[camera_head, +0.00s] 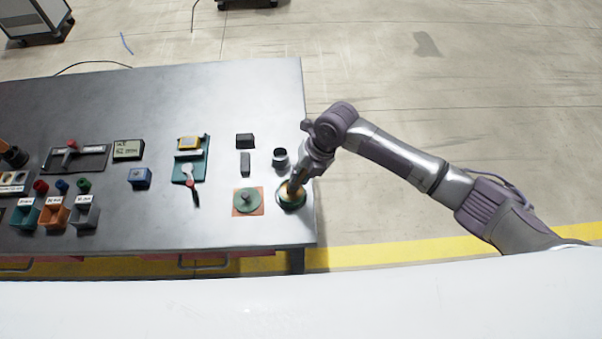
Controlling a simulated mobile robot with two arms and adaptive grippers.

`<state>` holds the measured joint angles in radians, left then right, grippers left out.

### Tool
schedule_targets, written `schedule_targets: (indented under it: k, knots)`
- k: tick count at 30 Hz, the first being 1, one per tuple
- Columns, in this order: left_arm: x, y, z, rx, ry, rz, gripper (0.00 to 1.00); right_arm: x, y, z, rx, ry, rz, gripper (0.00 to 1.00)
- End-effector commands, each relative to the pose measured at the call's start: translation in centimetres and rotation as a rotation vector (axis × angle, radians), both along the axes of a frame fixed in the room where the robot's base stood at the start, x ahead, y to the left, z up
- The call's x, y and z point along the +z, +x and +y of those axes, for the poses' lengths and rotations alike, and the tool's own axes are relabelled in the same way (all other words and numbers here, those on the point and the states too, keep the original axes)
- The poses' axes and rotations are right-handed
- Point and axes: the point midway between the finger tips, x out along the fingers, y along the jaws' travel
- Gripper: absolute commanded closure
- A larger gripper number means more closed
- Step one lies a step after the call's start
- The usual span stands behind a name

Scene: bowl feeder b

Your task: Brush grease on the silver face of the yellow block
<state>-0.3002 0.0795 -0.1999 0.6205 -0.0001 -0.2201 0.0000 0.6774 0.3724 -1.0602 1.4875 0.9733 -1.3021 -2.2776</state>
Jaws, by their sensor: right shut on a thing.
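The yellow block (188,142) sits at the far end of a teal fixture (203,168) on the table, left of my right gripper and apart from it. Its silver face cannot be told clearly at this size. My right gripper (294,188) points down over a round dark green pot (291,205) near the table's right edge. It is shut on a small yellowish thing, probably the brush, mostly hidden by the fingers. I cannot tell whether its tip touches grease. My left gripper is not in view.
A green disc on an orange plate (258,210) lies just left of the pot. A dark cylinder (280,160) and dark blocks (245,141) stand behind. A red-handled tool (194,190) lies by the fixture. Small bins (55,217) stand at left. The far tabletop is clear.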

Motion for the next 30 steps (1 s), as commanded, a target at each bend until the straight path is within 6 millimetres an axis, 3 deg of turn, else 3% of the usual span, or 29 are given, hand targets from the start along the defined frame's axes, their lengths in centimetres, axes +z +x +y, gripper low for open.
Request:
schedule_targets:
  k: [30]
  knots:
    - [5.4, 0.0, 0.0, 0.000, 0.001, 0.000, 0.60, 7.1, -0.1, 0.0, 0.000, -0.001, 0.001, 1.00]
